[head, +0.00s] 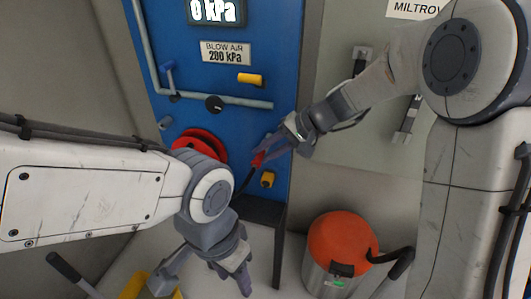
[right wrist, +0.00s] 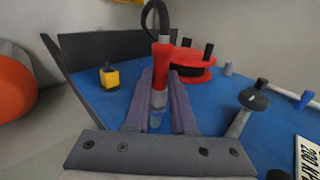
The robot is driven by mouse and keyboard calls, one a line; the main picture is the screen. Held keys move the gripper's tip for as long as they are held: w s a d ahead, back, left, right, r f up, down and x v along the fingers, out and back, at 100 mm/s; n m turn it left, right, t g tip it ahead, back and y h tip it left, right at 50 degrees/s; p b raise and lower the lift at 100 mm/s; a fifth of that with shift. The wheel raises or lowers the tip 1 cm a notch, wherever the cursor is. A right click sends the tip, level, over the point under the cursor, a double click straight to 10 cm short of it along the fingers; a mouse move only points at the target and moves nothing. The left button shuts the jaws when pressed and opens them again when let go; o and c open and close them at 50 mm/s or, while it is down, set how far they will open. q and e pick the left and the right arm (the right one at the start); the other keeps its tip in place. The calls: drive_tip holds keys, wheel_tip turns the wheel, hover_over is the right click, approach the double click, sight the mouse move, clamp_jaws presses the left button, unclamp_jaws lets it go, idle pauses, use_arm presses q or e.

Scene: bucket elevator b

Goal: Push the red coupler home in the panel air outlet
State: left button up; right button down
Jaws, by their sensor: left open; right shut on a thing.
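The red coupler (head: 258,159) is in front of the lower blue panel, with a black hose (head: 243,183) running from it. My right gripper (head: 271,149) is shut on the coupler. In the right wrist view, the coupler (right wrist: 161,62) stands between the two purple-grey fingers (right wrist: 160,103), with a pale metal part below its red body. The panel air outlet cannot be made out clearly, so I cannot tell whether the coupler touches it. My left gripper (head: 238,277) is open and empty, low and away from the panel.
The blue panel (head: 275,60) carries a pipe (head: 250,102) with a black knob (head: 213,103), a yellow handle (head: 250,79), a red reel (head: 205,140) and a small yellow fitting (head: 267,179). An orange-topped canister (head: 340,245) stands on the floor at right.

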drive_tip(key=shift+w+d, duration=0.15)
drive_tip(key=shift+w, duration=0.25)
drive_tip(key=c, duration=0.7)
unclamp_jaws()
drive_tip(key=b+v, duration=0.1)
drive_tip(key=v, duration=0.9)
drive_tip(key=shift+d+r, duration=0.15)
drive_tip(key=shift+r, duration=0.1)
drive_tip(key=s+a+f+n+g+h, duration=0.4)
drive_tip(key=s+a, duration=0.3)
drive_tip(key=s, duration=0.5)
drive_tip(key=s+d+f+n+h, duration=0.1)
drive_tip(key=s+f+n, duration=0.1)
drive_tip(key=s, duration=0.3)
drive_tip(key=s+d+f+n+h, duration=0.1)
drive_tip(key=s+f+n, duration=0.1)
drive_tip(key=s+f, duration=0.1)
drive_tip(key=s+d+f+n+t+h, duration=0.1)
drive_tip(key=s+f+n, duration=0.1)
drive_tip(key=s, duration=0.4)
drive_tip(key=shift+s+f+n+h, duration=0.3)
drive_tip(key=shift+s+f+n, duration=0.1)
drive_tip(key=shift+f, duration=0.25)
